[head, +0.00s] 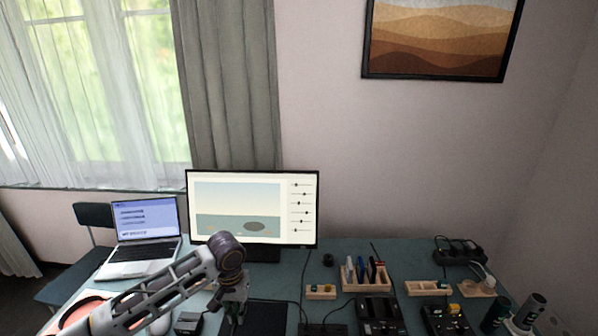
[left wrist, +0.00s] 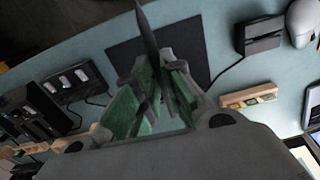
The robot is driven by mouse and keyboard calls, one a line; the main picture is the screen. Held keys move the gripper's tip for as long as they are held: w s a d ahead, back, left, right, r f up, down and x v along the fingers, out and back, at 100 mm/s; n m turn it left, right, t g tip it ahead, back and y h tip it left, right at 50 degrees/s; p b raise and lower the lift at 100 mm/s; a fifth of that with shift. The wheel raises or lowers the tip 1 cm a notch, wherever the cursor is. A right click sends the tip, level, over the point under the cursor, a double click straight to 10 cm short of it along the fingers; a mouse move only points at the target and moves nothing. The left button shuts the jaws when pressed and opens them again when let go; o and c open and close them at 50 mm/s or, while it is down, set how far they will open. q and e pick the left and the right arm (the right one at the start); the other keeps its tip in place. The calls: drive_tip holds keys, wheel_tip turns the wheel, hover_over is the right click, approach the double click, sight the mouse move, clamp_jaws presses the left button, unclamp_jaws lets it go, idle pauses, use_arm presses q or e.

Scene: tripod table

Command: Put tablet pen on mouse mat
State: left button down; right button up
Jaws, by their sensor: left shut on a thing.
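My left gripper (head: 233,304) hangs over the desk in front of the monitor. In the left wrist view its green-padded fingers (left wrist: 152,92) are closed around the dark, slim tablet pen (left wrist: 148,40). The pen's pointed end sticks out beyond the fingertips; its other end is hidden between the fingers. The mouse mat (left wrist: 188,35) is a dark square on the blue-green desk, behind the pen and fingers in that view. In the head view the mat (head: 266,315) shows at the lower edge, just right of the gripper. I cannot tell the pen's height above it. My right gripper is out of view.
A monitor (head: 252,205) and an open laptop (head: 145,240) stand at the back. A black box (left wrist: 262,35) with a cable lies beside the mat. A wooden organizer (head: 366,279) with pens, a black power strip (head: 460,250) and small wooden trays (head: 428,288) crowd the right side.

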use_arm(q)
drive_tip(key=shift+n, duration=0.4)
drive_tip(key=shift+s+a+f, duration=0.25)
drive_tip(key=shift+s+a, duration=0.1)
drive_tip(key=shift+a, duration=0.45)
drive_tip(key=shift+s+a+f, duration=0.2)
drive_tip(key=shift+s+a, duration=0.1)
drive_tip(key=shift+a, duration=0.5)
drive_tip(key=shift+s+a+f, duration=0.25)
drive_tip(key=shift+s+a, duration=0.1)
drive_tip(key=shift+a, duration=0.45)
drive_tip(key=d+r+m, duration=0.4)
drive_tip(key=d+r, duration=0.3)
drive_tip(key=r, duration=0.4)
drive_tip(key=s+d+r+m, duration=0.1)
drive_tip(key=d+r+m, duration=0.3)
drive_tip(key=d+r, duration=0.4)
drive_tip(key=shift+r, duration=1.35)
